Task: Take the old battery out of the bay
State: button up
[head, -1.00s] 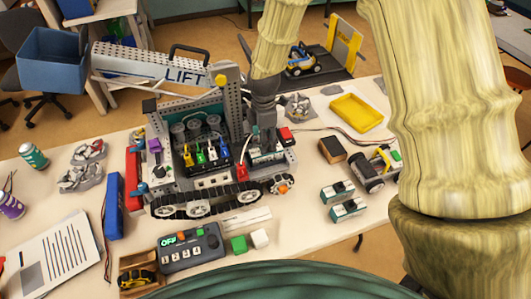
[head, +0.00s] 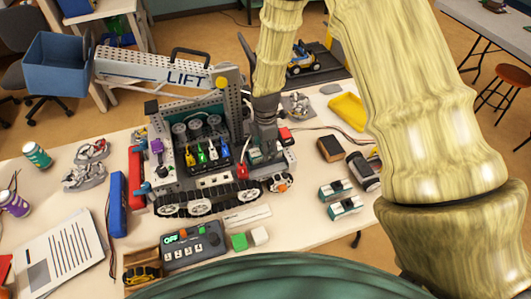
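The tracked robot (head: 208,196) with the lift arm stands on the table. The fingertips are low among the robot's parts, and my gripper hides much of the bay. I cannot make out the old battery or whether the fingers touch it.
Two teal-and-grey blocks (head: 346,207) lie right of the robot, near a dark brown box (head: 330,148). A control box reading OFF (head: 193,246) is in front. A blue pack (head: 118,204) lies at left. The lift arm (head: 160,70) reaches left above the table.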

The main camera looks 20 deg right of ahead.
jog(key=shift+c, duration=0.5)
grip_shut()
jog(key=shift+w+r, duration=0.1)
jog(key=shift+r, duration=0.1)
